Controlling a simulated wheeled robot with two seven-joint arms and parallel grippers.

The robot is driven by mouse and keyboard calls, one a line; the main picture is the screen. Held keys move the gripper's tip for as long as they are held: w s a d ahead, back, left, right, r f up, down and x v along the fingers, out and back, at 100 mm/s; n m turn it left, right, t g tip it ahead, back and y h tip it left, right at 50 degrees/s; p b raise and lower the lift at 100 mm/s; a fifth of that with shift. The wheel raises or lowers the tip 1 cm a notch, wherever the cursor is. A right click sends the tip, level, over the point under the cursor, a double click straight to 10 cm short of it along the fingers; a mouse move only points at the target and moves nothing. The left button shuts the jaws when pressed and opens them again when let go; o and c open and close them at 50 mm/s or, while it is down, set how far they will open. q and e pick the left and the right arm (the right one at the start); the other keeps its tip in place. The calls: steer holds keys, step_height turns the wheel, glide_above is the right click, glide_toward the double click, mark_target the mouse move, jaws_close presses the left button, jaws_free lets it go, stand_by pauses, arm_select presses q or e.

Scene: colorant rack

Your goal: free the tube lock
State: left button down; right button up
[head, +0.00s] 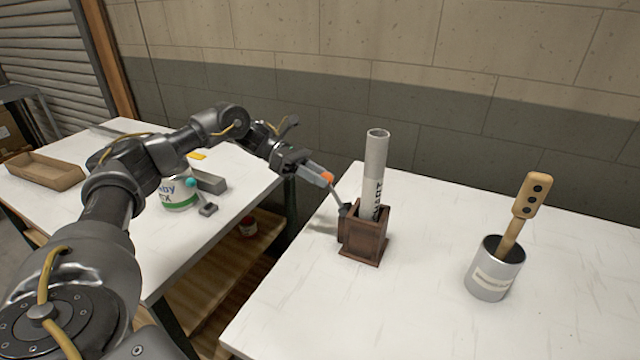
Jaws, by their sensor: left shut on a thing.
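A pale tube (375,170) with dark lettering stands upright in a brown wooden holder (364,240) near the left edge of the right-hand table. A thin grey lever (337,198) slants up and left from a dark fitting (345,211) on the holder's left side. There is orange at the lever's upper end. My left gripper (318,175) reaches in from the left and is shut on the lever's upper end. The fingers partly hide this end. My right gripper is out of view.
A metal can (493,277) holding a wooden-handled tool (526,205) stands at the right. On the left table are a wooden tray (45,171), a labelled paint can (177,196) and small grey parts. A gap separates the tables. The right table's front is clear.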

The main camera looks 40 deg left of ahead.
arm_select(q)
steer(key=shift+r, duration=0.15)
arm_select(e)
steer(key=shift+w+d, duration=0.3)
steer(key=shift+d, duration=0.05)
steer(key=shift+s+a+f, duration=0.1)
arm_select(q)
steer(key=c, duration=1.5)
jaws_free()
steer(key=shift+c, duration=0.2)
steer(key=o, duration=0.4)
steer(key=shift+o, duration=0.2)
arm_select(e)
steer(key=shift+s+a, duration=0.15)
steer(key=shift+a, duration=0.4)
